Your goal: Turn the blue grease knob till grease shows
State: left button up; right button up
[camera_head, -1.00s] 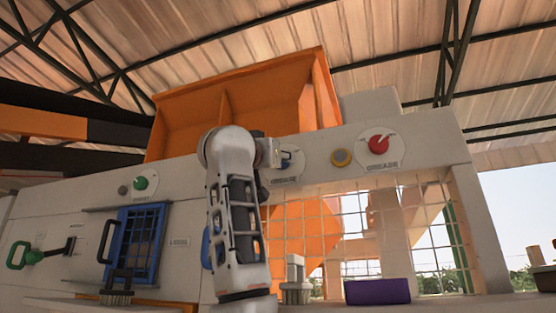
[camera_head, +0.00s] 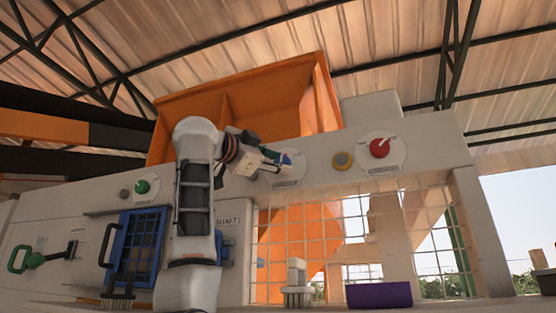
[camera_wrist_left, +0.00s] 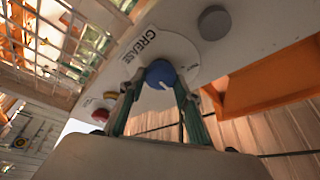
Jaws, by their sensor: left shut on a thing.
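The blue grease knob (camera_head: 286,158) sits on a round pale plate on the white machine panel, below the orange hopper. In the left wrist view the blue knob (camera_wrist_left: 160,74) shows a white mark at its lower edge, next to the word GREASE. My left gripper (camera_head: 277,157) reaches it from the left, its green-grey fingers shut on the knob, one on each side. The left gripper's fingers (camera_wrist_left: 158,84) also show in the wrist view. The fingers partly hide the knob in the head view. My right gripper is not in view.
A yellow button (camera_head: 342,161) and a red knob (camera_head: 380,148) are right of the blue knob. A green knob (camera_head: 142,187), a green-handled lever (camera_head: 19,259) and a blue barred door (camera_head: 137,247) are left. A brush (camera_head: 297,285) and a purple block (camera_head: 379,295) stand below the mesh.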

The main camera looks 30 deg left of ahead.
pick_arm(q)
jog(key=m+g+p, duration=0.1)
jog(key=m, duration=0.2)
jog(key=shift+r, duration=0.2)
jog(key=shift+m+p, duration=0.3)
jog(key=shift+m, duration=0.2)
jog(key=shift+m+g+h+p, duration=0.3)
jog(key=shift+m+g+p, duration=0.15)
jog(key=shift+m, duration=0.55)
jog(key=shift+m+g, duration=0.25)
jog(key=shift+m, duration=0.15)
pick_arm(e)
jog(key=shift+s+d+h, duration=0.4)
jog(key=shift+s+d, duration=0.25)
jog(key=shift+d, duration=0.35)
pick_arm(q)
jog(key=shift+m, duration=0.4)
jog(key=o, duration=1.1)
